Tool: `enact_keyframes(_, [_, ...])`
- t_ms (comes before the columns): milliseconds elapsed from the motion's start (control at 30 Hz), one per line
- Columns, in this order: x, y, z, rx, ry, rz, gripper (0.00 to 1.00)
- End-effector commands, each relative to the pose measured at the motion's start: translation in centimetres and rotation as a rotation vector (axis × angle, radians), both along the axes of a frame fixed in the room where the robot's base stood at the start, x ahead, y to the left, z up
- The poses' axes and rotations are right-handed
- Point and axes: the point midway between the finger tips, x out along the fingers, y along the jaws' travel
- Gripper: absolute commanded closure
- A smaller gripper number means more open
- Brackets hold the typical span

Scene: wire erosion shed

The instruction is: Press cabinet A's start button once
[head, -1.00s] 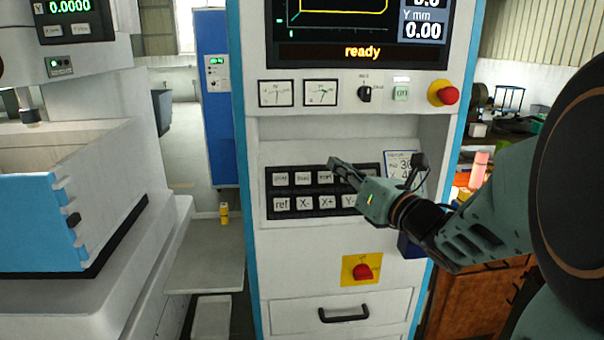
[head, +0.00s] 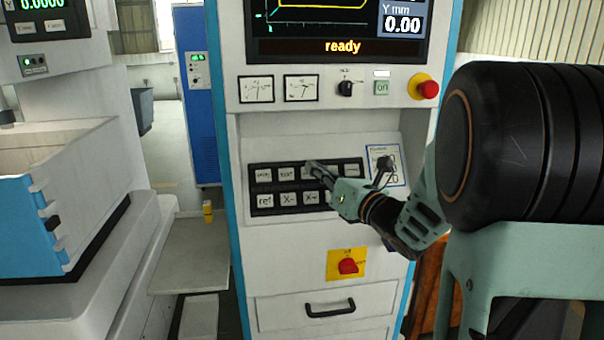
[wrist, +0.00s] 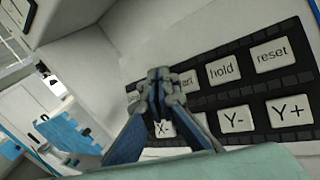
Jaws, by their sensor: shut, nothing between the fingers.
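The cabinet (head: 290,131) has a black keypad (head: 262,187) with two rows of white keys. In the wrist view the start key (wrist: 188,79) is the upper-row key left of the hold key (wrist: 223,70), and my fingers partly cover it. My gripper (head: 312,167) is shut and empty, its tips over the middle of the upper row in the head view. In the wrist view the fingertips (wrist: 160,80) are at the start key's left side. I cannot tell whether they touch it. The screen (head: 342,47) reads "ready". No cabinet letter is readable.
Above the keypad are two gauges, a black knob (head: 346,88), a green "on" button (head: 382,88) and a red mushroom button (head: 429,89). A red switch on a yellow plate (head: 347,266) and a drawer handle (head: 330,309) are below. Another machine (head: 60,190) stands left.

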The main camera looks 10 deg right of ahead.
Motion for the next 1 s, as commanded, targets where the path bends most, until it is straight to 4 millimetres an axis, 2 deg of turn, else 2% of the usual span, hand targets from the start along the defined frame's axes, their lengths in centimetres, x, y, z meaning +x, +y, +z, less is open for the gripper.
enact_keyframes(33, [0.4,0.0,-0.8,-0.002,-0.006,0.001,1.0])
enact_keyframes(300, [1.8,0.0,-1.5,0.0,-0.004,0.001,1.0])
enact_keyframes(1000, [1.9,0.0,-1.3,0.0,-0.004,0.0,1.0])
